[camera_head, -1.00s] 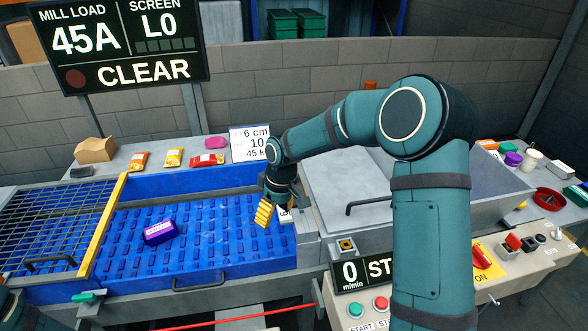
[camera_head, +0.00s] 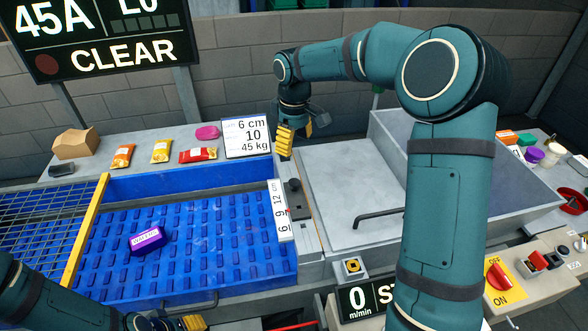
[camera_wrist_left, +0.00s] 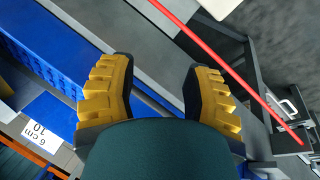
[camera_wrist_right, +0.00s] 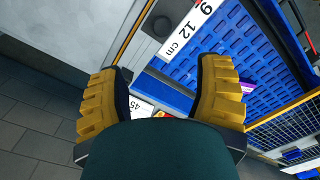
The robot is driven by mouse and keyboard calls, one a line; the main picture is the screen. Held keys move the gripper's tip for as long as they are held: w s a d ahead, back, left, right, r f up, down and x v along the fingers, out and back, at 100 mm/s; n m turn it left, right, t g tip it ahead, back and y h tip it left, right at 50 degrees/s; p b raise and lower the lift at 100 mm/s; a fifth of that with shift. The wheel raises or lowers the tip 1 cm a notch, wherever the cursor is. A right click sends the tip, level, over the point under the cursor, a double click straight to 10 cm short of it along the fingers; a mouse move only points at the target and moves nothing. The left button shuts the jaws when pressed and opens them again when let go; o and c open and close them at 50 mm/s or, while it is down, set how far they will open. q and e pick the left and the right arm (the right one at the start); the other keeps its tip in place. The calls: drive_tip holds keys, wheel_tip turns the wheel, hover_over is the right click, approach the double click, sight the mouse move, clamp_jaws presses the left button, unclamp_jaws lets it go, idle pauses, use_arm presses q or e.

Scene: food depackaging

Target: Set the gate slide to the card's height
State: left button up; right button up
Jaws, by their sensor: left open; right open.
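The card (camera_head: 246,137) on the back ledge reads 6 cm, 10, 45 kg. The gate's white scale (camera_head: 281,212), marked 6, 9 and 12 cm, lies along the blue belt's right edge. A small red mark shows near the 9. Beside it is the grey gate slide (camera_head: 301,212) with a dark knob (camera_head: 293,185). My right gripper (camera_head: 288,140) is open and empty, above the slide's far end. The scale (camera_wrist_right: 190,28) and knob (camera_wrist_right: 162,25) also show in the right wrist view. My left gripper (camera_head: 180,323) is open at the bottom edge, partly cut off.
A purple packet (camera_head: 147,239) lies on the blue belt (camera_head: 215,240). Several packets and a brown box (camera_head: 76,144) stand on the back ledge. A grey hopper with a bent handle (camera_head: 378,216) is right of the slide. A control panel (camera_head: 540,280) is front right.

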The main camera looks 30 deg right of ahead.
sight(294, 181)
use_arm(q)
drive_tip(key=shift+s+a+f, duration=0.1)
drive_tip(key=shift+s+f, duration=0.1)
drive_tip(key=shift+s, duration=0.05)
use_arm(e)
drive_tip(key=f, duration=1.3)
drive_tip(key=shift+s+a+f, duration=0.15)
drive_tip(key=shift+s+f, duration=0.05)
drive_tip(key=shift+s, duration=0.1)
